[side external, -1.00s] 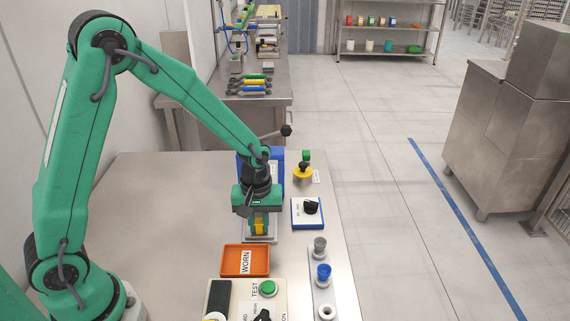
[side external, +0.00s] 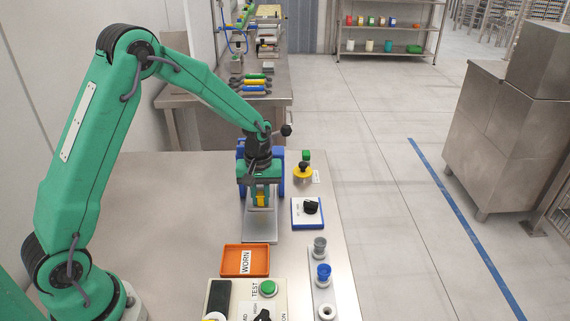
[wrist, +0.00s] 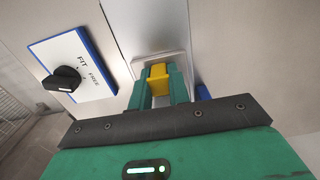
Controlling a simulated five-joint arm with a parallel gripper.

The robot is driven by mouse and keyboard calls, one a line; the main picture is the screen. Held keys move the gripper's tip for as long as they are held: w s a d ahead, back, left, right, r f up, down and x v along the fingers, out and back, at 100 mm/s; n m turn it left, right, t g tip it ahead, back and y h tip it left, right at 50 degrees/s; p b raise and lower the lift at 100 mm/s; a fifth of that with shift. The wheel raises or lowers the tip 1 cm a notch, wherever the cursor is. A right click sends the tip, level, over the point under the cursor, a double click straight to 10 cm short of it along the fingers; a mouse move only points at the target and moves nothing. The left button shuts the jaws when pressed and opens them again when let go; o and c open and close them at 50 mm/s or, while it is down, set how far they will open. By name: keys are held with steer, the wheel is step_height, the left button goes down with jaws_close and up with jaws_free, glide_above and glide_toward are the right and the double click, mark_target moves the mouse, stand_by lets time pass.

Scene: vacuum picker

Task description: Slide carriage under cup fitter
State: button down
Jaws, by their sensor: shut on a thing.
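My gripper (side external: 261,204) is shut on a yellow block (side external: 261,198), which looks like the grip of the carriage. In the wrist view the yellow block (wrist: 158,76) sits between the two green fingers, over a pale plate (wrist: 139,68) that seems to be the carriage. A flat metal track (side external: 261,230) lies bare in front of the gripper. The blue frame of the cup fitter (side external: 280,181) stands right behind my gripper, which is close up to it and hides its middle. I cannot tell how far the carriage is under it.
A blue-edged panel with a black knob, marked FIT and FREE (wrist: 92,70), is right of the track in the side view (side external: 299,220). An orange WORN tray (side external: 233,262) lies in front of the track. A yellow-based button (side external: 303,172) stands right of the fitter. The table left is clear.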

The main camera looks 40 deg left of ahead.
steer(key=shift+w+a, duration=0.25)
steer(key=shift+w, duration=0.05)
steer(key=c, duration=1.3)
jaws_free()
steer(key=shift+s+r, duration=0.1)
steer(key=shift+r, duration=3.85)
steer(key=shift+r, duration=0.1)
